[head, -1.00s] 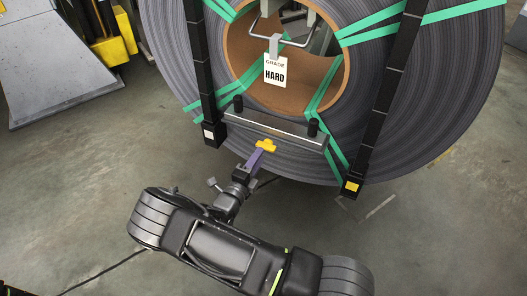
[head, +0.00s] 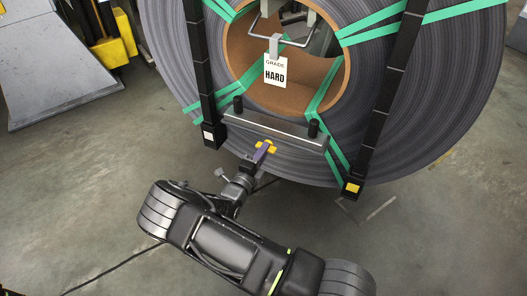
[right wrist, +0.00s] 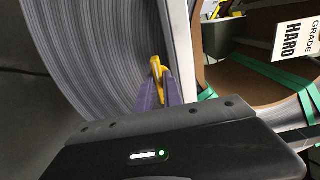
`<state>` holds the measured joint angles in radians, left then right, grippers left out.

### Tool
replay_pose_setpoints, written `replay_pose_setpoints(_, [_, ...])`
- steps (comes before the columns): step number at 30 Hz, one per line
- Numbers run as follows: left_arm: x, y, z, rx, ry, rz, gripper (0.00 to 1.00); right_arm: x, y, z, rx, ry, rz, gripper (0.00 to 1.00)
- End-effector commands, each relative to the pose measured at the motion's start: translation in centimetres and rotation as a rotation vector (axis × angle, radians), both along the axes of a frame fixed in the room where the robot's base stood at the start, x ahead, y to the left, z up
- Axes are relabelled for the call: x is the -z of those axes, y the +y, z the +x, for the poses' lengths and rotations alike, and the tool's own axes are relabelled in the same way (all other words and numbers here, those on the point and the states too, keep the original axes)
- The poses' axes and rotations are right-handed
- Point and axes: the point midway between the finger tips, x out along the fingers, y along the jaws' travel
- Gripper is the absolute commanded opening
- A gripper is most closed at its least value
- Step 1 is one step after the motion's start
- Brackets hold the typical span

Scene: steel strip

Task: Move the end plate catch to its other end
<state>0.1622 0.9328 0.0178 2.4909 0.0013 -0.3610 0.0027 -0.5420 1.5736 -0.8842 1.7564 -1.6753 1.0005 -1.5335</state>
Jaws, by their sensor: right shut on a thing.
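The yellow catch (head: 272,147) sits at the lower edge of the grey metal end plate (head: 275,132), left of its middle. The plate has a black post near each end, a left post (head: 238,104) and a right post (head: 314,129). My right gripper (head: 263,150) reaches up from below, its purple fingers shut on the catch and covering its middle. In the right wrist view the yellow catch (right wrist: 156,66) shows as a narrow loop at the purple fingertips (right wrist: 160,92), beside the pale plate edge. My left gripper is not in view.
The large grey steel coil (head: 440,110) stands behind, with green straps and two black upright bars, left (head: 200,70) and right (head: 380,110). A tag reading "GRADE HARD" (head: 275,72) hangs in the coil's bore. Open floor lies on both sides.

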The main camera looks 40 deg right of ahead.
Motion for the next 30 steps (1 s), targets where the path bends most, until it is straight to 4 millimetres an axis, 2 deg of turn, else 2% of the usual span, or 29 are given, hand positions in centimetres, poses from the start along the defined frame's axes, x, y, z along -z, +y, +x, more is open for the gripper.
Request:
replay_pose_setpoints(20, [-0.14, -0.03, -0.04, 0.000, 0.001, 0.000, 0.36, 0.02, 0.01, -0.03, 0.000, -0.014, 0.009, 0.00])
replay_pose_setpoints(30, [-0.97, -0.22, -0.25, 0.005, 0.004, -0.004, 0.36, -0.11, -0.02, -0.04, 0.001, -0.141, 0.078, 0.00])
